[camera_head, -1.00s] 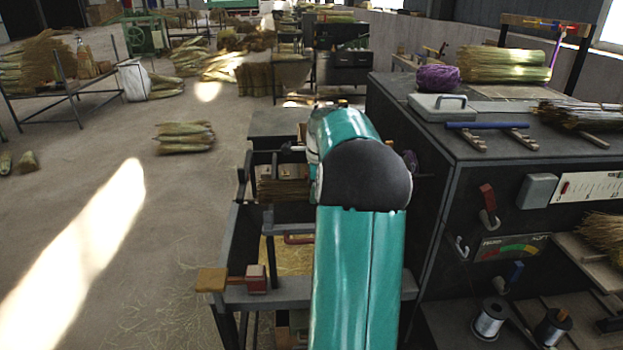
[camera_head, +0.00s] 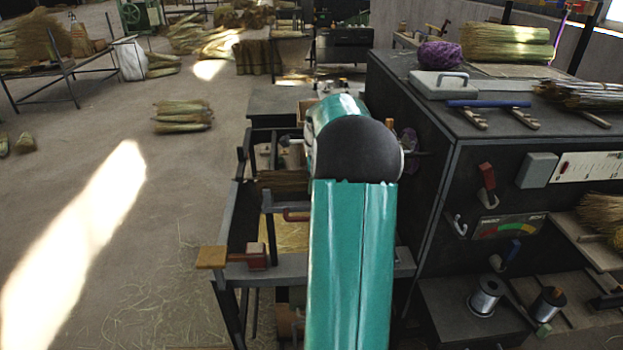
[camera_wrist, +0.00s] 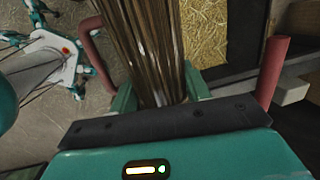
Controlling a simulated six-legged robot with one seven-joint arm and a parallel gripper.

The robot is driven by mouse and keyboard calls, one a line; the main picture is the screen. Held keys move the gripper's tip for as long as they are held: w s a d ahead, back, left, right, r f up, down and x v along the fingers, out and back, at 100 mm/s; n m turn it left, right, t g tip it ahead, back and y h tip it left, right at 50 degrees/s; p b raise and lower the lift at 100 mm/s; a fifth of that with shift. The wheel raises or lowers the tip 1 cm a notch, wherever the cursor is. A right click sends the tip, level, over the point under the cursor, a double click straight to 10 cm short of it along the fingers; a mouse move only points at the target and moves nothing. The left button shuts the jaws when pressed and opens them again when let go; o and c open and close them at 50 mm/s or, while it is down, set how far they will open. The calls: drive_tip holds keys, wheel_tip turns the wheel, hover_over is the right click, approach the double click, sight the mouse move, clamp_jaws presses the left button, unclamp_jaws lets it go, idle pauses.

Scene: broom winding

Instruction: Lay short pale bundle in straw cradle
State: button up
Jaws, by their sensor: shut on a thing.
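My gripper (camera_wrist: 160,92) is shut on a bundle (camera_wrist: 148,45) of straight stalks, seen in the wrist view between its green fingers. The stalks look brown with paler streaks there; their far end runs out of the top of the picture, so I cannot tell the length. In the head view my arm hides the gripper and the bundle. A dark metal rack holds a straw-coloured bed (camera_head: 291,237) just left of my arm, probably the straw cradle. In the wrist view a straw-coloured patch (camera_wrist: 222,40) lies right of the bundle, with red posts (camera_wrist: 272,70) on both sides.
A dark cabinet (camera_head: 425,160) stands close to the right of my arm, with a purple ball (camera_head: 438,55) and a grey case (camera_head: 438,84) on top. A wooden-ended red clamp (camera_head: 248,256) sticks out at the rack's front left. The floor on the left is mostly open.

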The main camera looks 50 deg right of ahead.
drive_tip(key=o, duration=1.1)
drive_tip(key=v, duration=1.4)
drive_tip(key=shift+w, duration=0.1)
